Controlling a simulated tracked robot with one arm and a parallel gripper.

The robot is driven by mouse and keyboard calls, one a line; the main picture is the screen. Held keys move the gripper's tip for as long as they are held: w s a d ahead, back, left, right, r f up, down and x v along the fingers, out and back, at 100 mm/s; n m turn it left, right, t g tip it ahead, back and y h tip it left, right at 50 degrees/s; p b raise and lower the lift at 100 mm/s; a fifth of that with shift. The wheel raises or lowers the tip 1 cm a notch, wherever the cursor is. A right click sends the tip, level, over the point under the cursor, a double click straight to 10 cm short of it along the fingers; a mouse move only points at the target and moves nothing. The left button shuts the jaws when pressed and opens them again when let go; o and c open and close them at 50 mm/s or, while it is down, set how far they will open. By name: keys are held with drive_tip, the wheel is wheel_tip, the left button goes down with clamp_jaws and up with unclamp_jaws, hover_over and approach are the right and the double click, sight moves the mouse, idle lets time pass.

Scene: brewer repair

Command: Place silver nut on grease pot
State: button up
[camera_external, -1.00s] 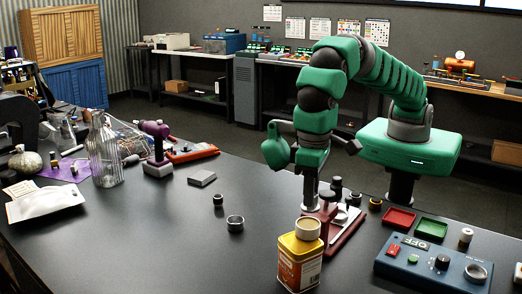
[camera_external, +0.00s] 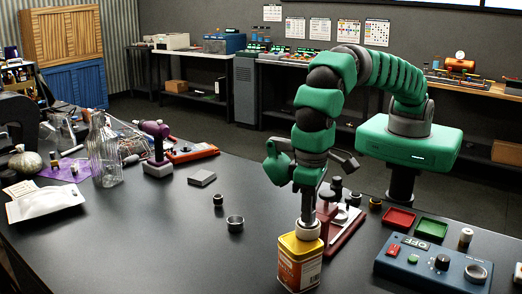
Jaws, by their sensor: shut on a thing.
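My gripper (camera_external: 307,222) points straight down at the round cream top (camera_external: 308,232) of a yellow and orange tin, which looks like the grease pot (camera_external: 299,265). The tin stands upright near the front of the dark table. My fingertips are at or just above the cream top; I cannot tell whether they touch it. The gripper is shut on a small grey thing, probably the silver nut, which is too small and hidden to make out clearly.
A silver ring-shaped cup (camera_external: 235,223) and a small dark piece (camera_external: 218,199) lie left of the tin. A dark red stand (camera_external: 343,230) is close behind on the right, beside a blue control box (camera_external: 432,262). The table's left front is clear.

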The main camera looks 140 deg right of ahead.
drive_tip(key=o, duration=1)
drive_tip(key=shift+f, duration=0.1)
drive_tip(key=shift+w+r+b, duration=0.1)
drive_tip(key=shift+r+b, duration=0.45)
drive_tip(key=shift+r, duration=1.9)
drive_tip(key=shift+r+p, duration=1.25)
drive_tip(key=shift+r, duration=0.15)
